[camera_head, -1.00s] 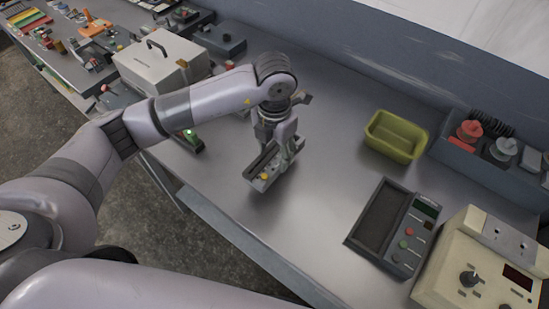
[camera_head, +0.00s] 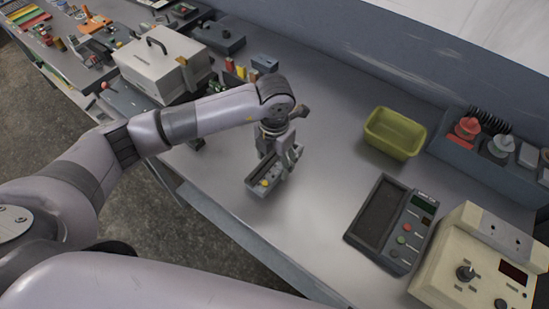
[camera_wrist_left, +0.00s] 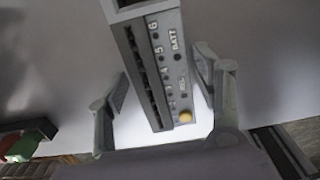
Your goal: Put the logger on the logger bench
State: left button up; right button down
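The logger (camera_head: 264,183) is a narrow grey box with a yellow button at its near end, at the middle of the grey bench (camera_head: 315,215) in the head view. In the left wrist view the logger (camera_wrist_left: 158,65) shows numbered channels and a dark slot along one side. My left gripper (camera_head: 284,160) points down over it, with a finger along each long side (camera_wrist_left: 162,78). My right gripper is out of view.
A yellow-green bin (camera_head: 394,134) stands right of the logger. A dark meter with buttons (camera_head: 390,224) and a cream control box (camera_head: 480,265) are at the lower right. A white case (camera_head: 160,65) stands at the left. Bench around the logger is clear.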

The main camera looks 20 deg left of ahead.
aim_at(274, 164)
pick_arm(q)
jog(key=shift+o, duration=0.7)
jog(key=shift+r, duration=0.15)
jog(key=shift+r, duration=0.2)
notch_tip(274, 164, up, 12)
jog(key=b, duration=0.3)
jog(key=shift+f, duration=0.15)
